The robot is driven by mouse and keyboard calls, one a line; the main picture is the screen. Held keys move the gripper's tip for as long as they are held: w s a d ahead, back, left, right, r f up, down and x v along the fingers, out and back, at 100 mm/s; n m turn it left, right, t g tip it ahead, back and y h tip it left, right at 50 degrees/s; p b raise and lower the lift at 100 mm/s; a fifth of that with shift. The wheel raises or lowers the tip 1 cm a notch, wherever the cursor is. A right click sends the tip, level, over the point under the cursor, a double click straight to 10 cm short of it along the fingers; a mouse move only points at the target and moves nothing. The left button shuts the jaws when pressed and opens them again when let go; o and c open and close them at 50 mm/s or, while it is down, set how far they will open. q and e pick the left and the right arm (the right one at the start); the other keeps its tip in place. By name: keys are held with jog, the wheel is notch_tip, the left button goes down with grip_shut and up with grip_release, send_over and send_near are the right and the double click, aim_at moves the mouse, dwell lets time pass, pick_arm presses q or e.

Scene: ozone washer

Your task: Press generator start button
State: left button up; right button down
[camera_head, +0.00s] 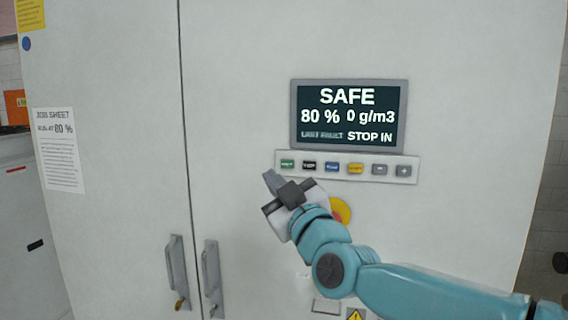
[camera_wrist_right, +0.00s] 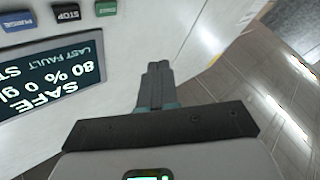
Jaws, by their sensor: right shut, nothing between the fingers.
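The generator's control strip (camera_head: 312,174) sits below a dark display (camera_head: 347,92) on a pale cabinet. Its leftmost button is green (camera_head: 288,163); its label is too small to read. In the right wrist view, upside down, the green button (camera_wrist_right: 105,8) is at the top edge, beside a black STOP button (camera_wrist_right: 66,12) and a blue PURGE button (camera_wrist_right: 18,22). My right gripper (camera_head: 271,181) is shut and empty, its tips just below and left of the green button. In the wrist view its fingers (camera_wrist_right: 158,68) appear apart from the button. My left gripper is out of view.
The display reads SAFE, 80 %, 0 g/m3. A red and yellow knob (camera_head: 341,209) is partly hidden behind my right gripper. Door handles (camera_head: 177,272) (camera_head: 212,278) stand out at the lower left. A paper sheet (camera_head: 59,150) hangs at left.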

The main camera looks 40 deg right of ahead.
aim_at(287, 164)
jog(key=w+d, duration=0.3)
jog(key=w+d+p, duration=0.1)
jog(key=w+d, duration=0.2)
jog(key=shift+d+f, duration=0.1)
jog(key=shift+d, duration=0.25)
jog(key=shift+s, duration=0.15)
jog(key=shift+s, duration=0.1)
jog(key=shift+w, duration=0.2)
jog(key=shift+s, duration=0.15)
dwell(0.5)
